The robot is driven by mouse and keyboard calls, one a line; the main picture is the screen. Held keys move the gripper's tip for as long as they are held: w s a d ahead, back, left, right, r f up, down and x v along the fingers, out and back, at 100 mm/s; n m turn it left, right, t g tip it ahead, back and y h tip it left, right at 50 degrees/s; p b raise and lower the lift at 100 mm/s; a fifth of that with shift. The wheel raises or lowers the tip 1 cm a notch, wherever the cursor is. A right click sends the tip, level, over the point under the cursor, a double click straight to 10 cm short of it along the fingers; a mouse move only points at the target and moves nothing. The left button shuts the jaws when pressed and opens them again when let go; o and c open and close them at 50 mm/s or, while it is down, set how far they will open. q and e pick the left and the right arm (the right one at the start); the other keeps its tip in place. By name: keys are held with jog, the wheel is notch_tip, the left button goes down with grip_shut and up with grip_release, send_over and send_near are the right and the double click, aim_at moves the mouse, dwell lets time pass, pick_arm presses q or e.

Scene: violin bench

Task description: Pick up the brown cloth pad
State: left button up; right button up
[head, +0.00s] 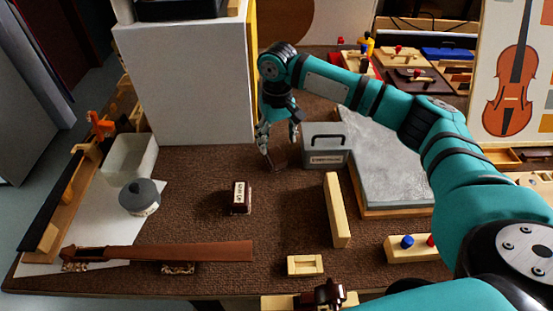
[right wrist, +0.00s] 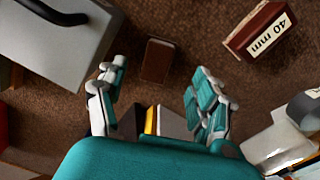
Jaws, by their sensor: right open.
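The brown cloth pad appears to be the small dark brown block (right wrist: 157,60) lying on the bench mat, just beyond and between my fingertips in the right wrist view. In the head view it shows small and partly hidden below the fingers (head: 279,163), left of the grey box. My right gripper (head: 278,143) points down above it. In the right wrist view the gripper (right wrist: 160,88) has its fingers spread on both sides, with nothing between them. I cannot tell whether a finger touches the pad. My left gripper does not show.
A grey box with a black handle (head: 325,158) stands close right of the pad. A dark red block marked 40 mm (head: 240,197) stands nearer the front. A grey slab (head: 395,165) lies right, a violin neck (head: 170,252) front left. The mat's middle is mostly clear.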

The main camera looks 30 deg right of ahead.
aim_at(278, 156)
jog(key=f, duration=0.7)
jog(key=shift+w+d+f, duration=0.15)
jog(key=shift+w+f, duration=0.1)
jog(key=shift+f, duration=0.15)
jog(key=c, duration=1.1)
jog(key=shift+r, duration=0.1)
